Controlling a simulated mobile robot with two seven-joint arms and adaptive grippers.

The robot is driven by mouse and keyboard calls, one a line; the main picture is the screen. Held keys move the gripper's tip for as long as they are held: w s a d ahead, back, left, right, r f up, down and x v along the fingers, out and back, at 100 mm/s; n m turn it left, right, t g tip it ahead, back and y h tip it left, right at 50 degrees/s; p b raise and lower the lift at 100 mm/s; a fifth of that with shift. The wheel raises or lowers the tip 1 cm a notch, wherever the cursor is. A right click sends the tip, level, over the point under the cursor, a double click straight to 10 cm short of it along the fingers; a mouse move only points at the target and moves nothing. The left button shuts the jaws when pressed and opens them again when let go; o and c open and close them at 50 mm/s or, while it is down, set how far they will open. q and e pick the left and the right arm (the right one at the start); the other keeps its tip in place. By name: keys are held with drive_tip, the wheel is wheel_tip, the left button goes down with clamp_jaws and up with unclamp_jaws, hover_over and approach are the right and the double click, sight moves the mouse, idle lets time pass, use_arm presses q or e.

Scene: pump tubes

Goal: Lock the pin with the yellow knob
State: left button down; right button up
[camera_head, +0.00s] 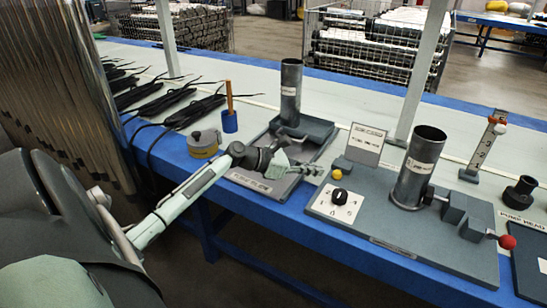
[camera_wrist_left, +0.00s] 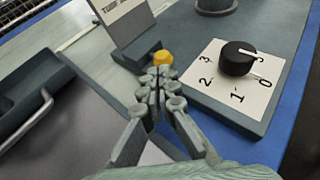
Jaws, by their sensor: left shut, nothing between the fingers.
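The small yellow knob (camera_head: 337,174) stands on the grey fixture plate (camera_head: 455,258), between a sign and a black dial. It also shows in the left wrist view (camera_wrist_left: 162,57), just beyond my fingertips. My left gripper (camera_head: 319,169) reaches in from the left and is shut with nothing between its fingers. In the left wrist view its closed fingertips (camera_wrist_left: 160,76) are very close to the knob. I cannot tell whether they touch it. The pin under the knob is hidden. My right gripper is not in view.
A black dial (camera_head: 340,195) on a numbered plate is close to the knob. A sign (camera_head: 367,144) stands behind it. A grey tube (camera_head: 417,168) and a red knob (camera_head: 507,242) are farther right. Another tube (camera_head: 290,92) stands on the left fixture.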

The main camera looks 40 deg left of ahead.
use_arm(q)
drive_tip(key=shift+v, duration=0.95)
drive_tip(key=v, duration=0.8)
drive_tip(key=shift+s+a+r, duration=0.1)
drive_tip(key=shift+s, duration=0.1)
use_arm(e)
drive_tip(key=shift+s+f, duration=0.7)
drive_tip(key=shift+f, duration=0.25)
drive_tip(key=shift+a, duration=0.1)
